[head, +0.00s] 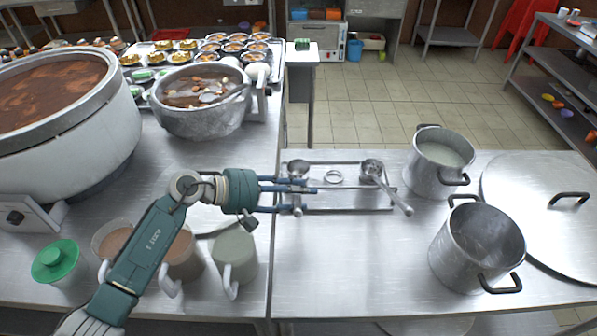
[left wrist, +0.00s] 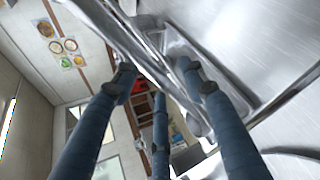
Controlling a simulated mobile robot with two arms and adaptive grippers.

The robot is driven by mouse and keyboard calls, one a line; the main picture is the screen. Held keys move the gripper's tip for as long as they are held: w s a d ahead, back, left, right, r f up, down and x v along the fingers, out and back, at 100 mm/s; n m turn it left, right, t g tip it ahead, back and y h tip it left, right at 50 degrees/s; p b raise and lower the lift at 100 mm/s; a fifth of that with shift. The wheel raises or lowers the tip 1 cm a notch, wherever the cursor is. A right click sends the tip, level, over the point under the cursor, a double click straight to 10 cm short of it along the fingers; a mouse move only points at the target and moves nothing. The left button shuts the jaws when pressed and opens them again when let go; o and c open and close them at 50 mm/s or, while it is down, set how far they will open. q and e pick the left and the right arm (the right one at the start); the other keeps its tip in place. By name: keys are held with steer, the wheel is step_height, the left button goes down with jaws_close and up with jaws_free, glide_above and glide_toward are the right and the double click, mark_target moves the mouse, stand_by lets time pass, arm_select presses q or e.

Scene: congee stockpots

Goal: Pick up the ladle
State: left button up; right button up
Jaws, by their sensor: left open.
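A metal ladle (head: 371,167) lies at the right of a shallow metal tray (head: 345,208), its handle slanting down to the right past the tray edge. A second ladle (head: 298,167) lies at the tray's left end, partly hidden by my left gripper. My left gripper (head: 304,190) has blue fingers, spread open and reaching right over the tray's left end around this second ladle. In the left wrist view the fingers (left wrist: 160,85) are apart, with shiny metal (left wrist: 150,60) close between and beyond them. I cannot tell whether they touch it. My right gripper is not in view.
A metal ring (head: 334,177) lies in the tray. A pot of white liquid (head: 440,165), an open pot (head: 478,245) and a large lid (head: 545,205) stand to the right. Several cups, one being a grey-green cup (head: 235,258), stand below my arm. The front right counter is clear.

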arm_select(q)
steer(key=shift+w+f, duration=0.1)
jaws_close()
stand_by(0.4)
